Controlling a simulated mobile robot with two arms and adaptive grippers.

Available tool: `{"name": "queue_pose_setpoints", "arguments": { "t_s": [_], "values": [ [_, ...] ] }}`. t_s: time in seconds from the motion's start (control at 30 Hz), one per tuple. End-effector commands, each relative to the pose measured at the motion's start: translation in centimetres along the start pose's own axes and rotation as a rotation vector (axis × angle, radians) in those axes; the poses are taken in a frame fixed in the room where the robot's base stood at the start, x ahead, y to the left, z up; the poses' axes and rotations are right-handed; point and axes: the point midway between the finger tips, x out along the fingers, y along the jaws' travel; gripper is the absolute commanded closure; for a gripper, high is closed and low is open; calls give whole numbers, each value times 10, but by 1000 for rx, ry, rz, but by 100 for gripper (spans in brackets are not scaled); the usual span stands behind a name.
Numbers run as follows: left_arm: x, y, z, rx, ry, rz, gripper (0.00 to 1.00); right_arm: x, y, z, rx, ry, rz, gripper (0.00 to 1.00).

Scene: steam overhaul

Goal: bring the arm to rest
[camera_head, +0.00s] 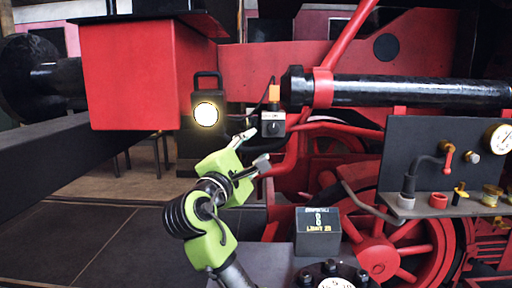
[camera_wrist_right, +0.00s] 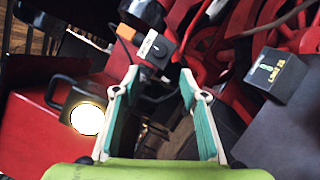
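My right arm, green and black, rises from the bottom of the head view. Its gripper (camera_head: 254,150) is open, with nothing between the fingers. In the right wrist view the two fingers of the gripper (camera_wrist_right: 168,82) stand well apart. Beyond them is a small black box with a knob (camera_wrist_right: 156,47), apart from the fingertips. In the head view this knob box (camera_head: 271,122) sits just above and beyond the gripper. My left gripper is not in view.
A lit lamp (camera_head: 206,113) hangs left of the gripper beside a red block (camera_head: 140,75). A dark labelled box (camera_head: 318,232) stands to the right on a grey surface. A panel with a gauge and valves (camera_head: 430,150) is farther right. Red wheels (camera_head: 385,255) stand behind.

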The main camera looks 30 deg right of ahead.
Motion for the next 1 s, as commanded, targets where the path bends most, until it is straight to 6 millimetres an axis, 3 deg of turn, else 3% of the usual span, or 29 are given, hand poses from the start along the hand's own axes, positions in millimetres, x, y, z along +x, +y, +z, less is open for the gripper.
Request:
{"name": "queue_pose_setpoints", "arguments": {
  "t_s": [0.33, 0.47, 0.57, 0.67, 0.83, 1.0],
  "values": [
    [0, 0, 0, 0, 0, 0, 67, 0, -1, -1, 0, 1, -1, 60],
    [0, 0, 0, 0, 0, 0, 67, -1, -22, -14, 24, 41, -28, 60],
    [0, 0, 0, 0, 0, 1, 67, -8, -67, -38, 82, 121, -91, 60],
    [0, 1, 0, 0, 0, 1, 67, -24, -132, -68, 177, 226, -200, 60],
    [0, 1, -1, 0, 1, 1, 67, -72, -245, -102, 359, 366, -441, 60],
    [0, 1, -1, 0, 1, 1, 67, -138, -347, -110, 531, 432, -719, 60]
  ]
}}
